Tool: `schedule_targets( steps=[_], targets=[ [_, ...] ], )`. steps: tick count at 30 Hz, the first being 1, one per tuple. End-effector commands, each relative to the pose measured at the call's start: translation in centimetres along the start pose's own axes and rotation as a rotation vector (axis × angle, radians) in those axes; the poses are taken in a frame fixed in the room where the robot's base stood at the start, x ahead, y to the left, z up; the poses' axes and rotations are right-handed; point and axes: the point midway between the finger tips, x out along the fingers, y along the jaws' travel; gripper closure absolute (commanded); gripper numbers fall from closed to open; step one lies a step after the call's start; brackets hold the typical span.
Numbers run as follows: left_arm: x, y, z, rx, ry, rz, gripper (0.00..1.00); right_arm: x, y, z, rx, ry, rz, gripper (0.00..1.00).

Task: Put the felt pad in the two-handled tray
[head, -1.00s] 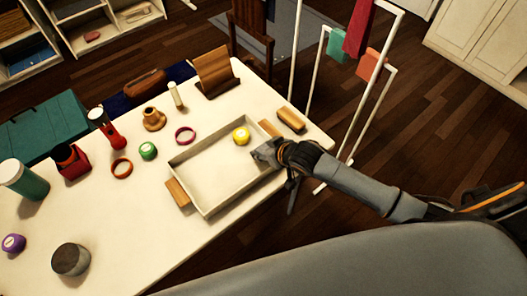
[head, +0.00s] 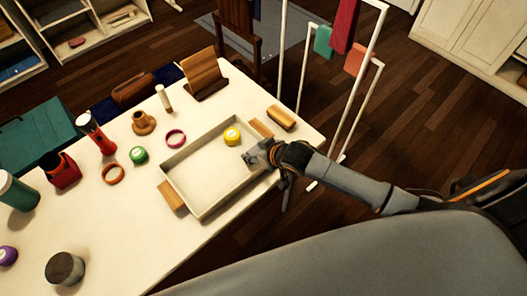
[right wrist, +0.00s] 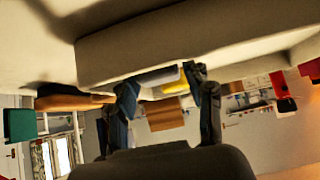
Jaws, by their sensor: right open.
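The two-handled tray (head: 226,202) is pale, with wooden handles, and stands on the white table. Its wall fills the top of the right wrist view (right wrist: 190,38). A small grey piece (right wrist: 158,77), which looks like the felt pad, shows between my right fingers beyond the wall. My right gripper (head: 256,155) is open at the tray's right end; its fingers also show in the wrist view (right wrist: 163,82). I cannot tell whether the pad touches a finger or the tray floor. A yellow round item (head: 232,137) sits inside the tray. My left gripper is out of view.
A wooden brush-like block (head: 281,118) lies right of the tray. A white drying rack (head: 350,125) stands beyond the table.

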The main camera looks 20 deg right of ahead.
Motion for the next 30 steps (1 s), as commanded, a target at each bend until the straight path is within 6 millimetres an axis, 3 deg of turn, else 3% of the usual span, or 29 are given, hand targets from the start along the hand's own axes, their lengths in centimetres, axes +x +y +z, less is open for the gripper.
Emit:
schedule_targets(
  steps=[12,18,30],
  targets=[
    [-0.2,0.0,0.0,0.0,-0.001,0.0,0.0,-7.7,0.0,0.1,-0.001,-0.002,0.0,0.48],
    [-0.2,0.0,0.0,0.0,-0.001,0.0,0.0,-10.5,0.0,0.1,0.0,-0.003,0.001,0.48],
    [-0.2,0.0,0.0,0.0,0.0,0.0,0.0,-11.6,0.0,0.0,0.0,-0.002,0.001,0.48]
  ],
)
